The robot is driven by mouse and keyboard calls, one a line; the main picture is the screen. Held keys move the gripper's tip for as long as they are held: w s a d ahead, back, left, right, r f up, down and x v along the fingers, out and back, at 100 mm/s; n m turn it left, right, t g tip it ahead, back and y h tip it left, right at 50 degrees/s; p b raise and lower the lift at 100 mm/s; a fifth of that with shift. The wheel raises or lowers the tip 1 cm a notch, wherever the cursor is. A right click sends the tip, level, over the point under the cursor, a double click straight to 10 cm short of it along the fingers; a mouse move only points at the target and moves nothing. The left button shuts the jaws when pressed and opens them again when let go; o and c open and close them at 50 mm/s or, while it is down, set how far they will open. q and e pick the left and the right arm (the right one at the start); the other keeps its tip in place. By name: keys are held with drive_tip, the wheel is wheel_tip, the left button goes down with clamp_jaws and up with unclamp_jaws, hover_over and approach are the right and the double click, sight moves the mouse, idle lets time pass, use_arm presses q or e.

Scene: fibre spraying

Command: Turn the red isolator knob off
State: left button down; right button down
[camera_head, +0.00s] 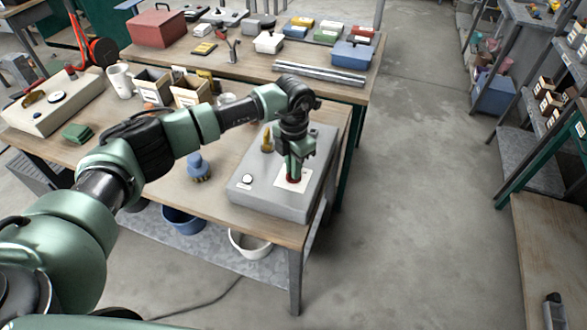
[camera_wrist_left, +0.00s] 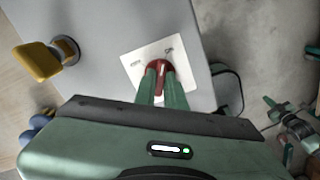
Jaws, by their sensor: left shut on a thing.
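The red isolator knob (camera_wrist_left: 159,67) sits on a white plate (camera_wrist_left: 140,58) on top of a grey box (camera_head: 260,186). My left gripper (camera_head: 293,178) points down from above and is shut on the knob. The left wrist view shows its two green fingers (camera_wrist_left: 163,88) on either side of the red knob handle. The fingers hide part of the knob, and small marks on the plate are too blurred to read. My right gripper is in neither view.
A blue object (camera_head: 198,168) stands on the bench (camera_head: 222,201) left of the box. White mug (camera_head: 120,78) and small boxes stand farther back. Open floor (camera_head: 420,190) lies to the right.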

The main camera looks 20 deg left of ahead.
use_arm(q)
drive_tip(key=n+b, duration=0.2)
drive_tip(key=n, duration=0.1)
drive_tip(key=shift+n, duration=0.3)
drive_tip(key=n+b, duration=0.2)
drive_tip(key=n, duration=0.1)
drive_tip(key=shift+w+n, duration=0.1)
drive_tip(key=shift+n, duration=0.2)
drive_tip(key=n+b, duration=0.1)
drive_tip(key=n, duration=0.3)
drive_tip(key=shift+r+n+b, duration=0.15)
drive_tip(key=shift+n+b, duration=0.45)
drive_tip(key=shift+n, duration=0.8)
drive_tip(key=c, duration=1.6)
unclamp_jaws()
drive_tip(key=shift+c, duration=0.2)
drive_tip(key=shift+o, duration=0.8)
